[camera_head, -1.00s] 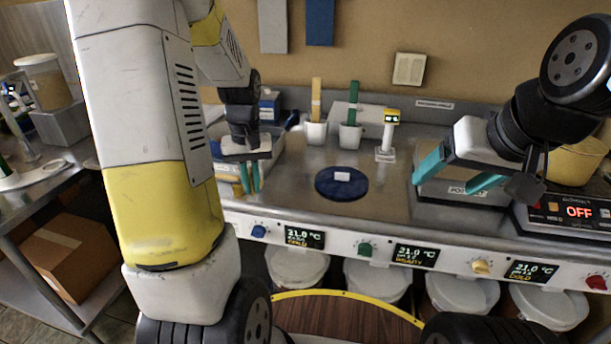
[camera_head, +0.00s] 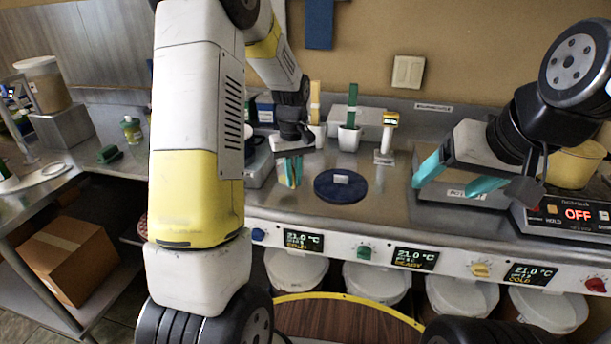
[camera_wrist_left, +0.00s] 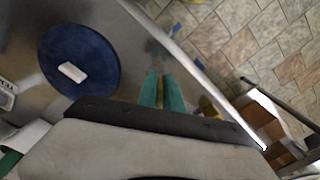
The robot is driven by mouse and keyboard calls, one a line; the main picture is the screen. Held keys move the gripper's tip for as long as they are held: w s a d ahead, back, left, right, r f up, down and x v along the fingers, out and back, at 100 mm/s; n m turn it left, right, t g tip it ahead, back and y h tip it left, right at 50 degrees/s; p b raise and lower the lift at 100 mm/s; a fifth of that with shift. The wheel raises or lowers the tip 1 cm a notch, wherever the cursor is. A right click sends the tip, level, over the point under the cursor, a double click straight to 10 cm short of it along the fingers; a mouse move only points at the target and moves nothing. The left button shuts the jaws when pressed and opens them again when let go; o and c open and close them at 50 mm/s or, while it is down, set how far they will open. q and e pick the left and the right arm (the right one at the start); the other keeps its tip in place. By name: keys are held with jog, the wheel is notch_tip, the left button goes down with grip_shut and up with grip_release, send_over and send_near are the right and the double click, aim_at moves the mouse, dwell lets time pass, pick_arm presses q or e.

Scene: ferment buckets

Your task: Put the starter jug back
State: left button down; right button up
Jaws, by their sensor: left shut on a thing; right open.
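My left gripper (camera_head: 290,172) is shut on a thin yellowish thing (camera_wrist_left: 160,92), which shows only as a narrow strip between the teal fingers; I cannot tell whether it is part of the jug. The gripper is above the counter, just left of a round dark blue mat (camera_head: 330,194) with a small white label on it. The mat also shows in the left wrist view (camera_wrist_left: 98,54), with nothing standing on it. I cannot pick out a clear starter jug. My right gripper (camera_head: 448,180) is open and empty at the right of the counter.
White cups with a tan and a green spatula (camera_head: 351,108) stand behind the mat, beside a yellow-topped probe stand (camera_head: 387,133). A hot plate reading OFF (camera_head: 575,215) bears a yellow pot (camera_head: 577,160) at the right. The counter front (camera_head: 330,241) carries dials and displays.

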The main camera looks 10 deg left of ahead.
pick_arm(q)
jog(key=shift+w+d+f, duration=0.1)
jog(key=shift+w+f, duration=0.05)
jog(key=shift+f, duration=0.75)
jog(key=shift+w+d+f, duration=0.1)
jog(key=shift+f, duration=0.8)
jog(key=shift+f, duration=0.1)
jog(key=c, duration=1.5)
grip_release()
notch_tip(320, 180, up, 12)
jog(key=shift+f, duration=0.1)
jog(key=s+r+m+t+h, duration=0.1)
jog(key=s+r+m+t, duration=0.15)
jog(key=s+r, duration=0.7)
jog(key=s+d+r+m+t+h, duration=0.1)
jog(key=s+d+m+t, duration=0.1)
jog(key=s, duration=1.2)
jog(key=shift+s+r+m+t, duration=0.3)
jog(key=shift+s+m+t, duration=0.1)
jog(key=shift+m+t, duration=0.45)
